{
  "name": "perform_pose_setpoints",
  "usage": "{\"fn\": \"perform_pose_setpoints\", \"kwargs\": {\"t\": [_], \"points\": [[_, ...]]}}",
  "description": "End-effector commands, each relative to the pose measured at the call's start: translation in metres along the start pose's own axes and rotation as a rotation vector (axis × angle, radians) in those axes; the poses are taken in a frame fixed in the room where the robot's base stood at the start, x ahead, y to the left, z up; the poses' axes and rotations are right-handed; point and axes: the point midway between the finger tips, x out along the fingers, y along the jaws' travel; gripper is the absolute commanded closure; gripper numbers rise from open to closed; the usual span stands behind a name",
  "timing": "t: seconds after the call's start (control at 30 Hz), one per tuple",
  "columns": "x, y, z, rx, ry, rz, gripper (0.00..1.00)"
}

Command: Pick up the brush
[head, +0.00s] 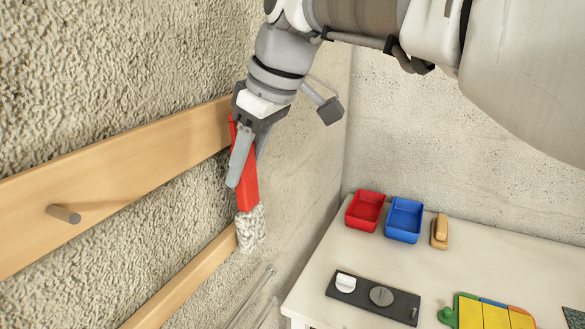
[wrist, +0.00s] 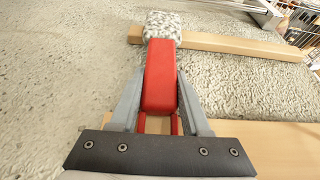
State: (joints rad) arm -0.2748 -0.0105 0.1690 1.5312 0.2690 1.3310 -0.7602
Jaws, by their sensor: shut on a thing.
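The brush has a flat red handle (head: 247,188) and a speckled grey-white fuzzy head (head: 250,228). It hangs nearly upright, head down, at the right end of the upper wooden rail. My gripper (head: 245,168) comes from above and is shut on the red handle. In the wrist view the handle (wrist: 160,78) lies between the two fingers of my gripper (wrist: 161,92), with the fuzzy head (wrist: 162,25) beyond them. The handle's top end is partly hidden by my gripper, and I cannot tell whether it is still on a peg.
The upper wooden rail (head: 120,185) on the rough wall carries a bare peg (head: 63,214). A lower rail (head: 185,283) runs below. At right, a white table (head: 300,298) holds a red bin (head: 365,211), a blue bin (head: 404,220), a small wooden block-like object (head: 440,230) and a dark knob panel (head: 373,298).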

Motion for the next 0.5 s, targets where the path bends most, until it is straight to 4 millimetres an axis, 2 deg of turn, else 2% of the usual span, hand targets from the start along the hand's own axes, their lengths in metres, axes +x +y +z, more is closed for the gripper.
{"fn": "perform_pose_setpoints", "kwargs": {"t": [0.17, 0.33, 0.5], "points": [[-0.003, 0.000, -0.001, 0.000, 0.001, 0.001, 1.00], [-0.016, 0.000, -0.007, 0.000, 0.001, 0.001, 1.00], [-0.026, 0.000, 0.024, 0.004, 0.001, 0.004, 1.00]]}}
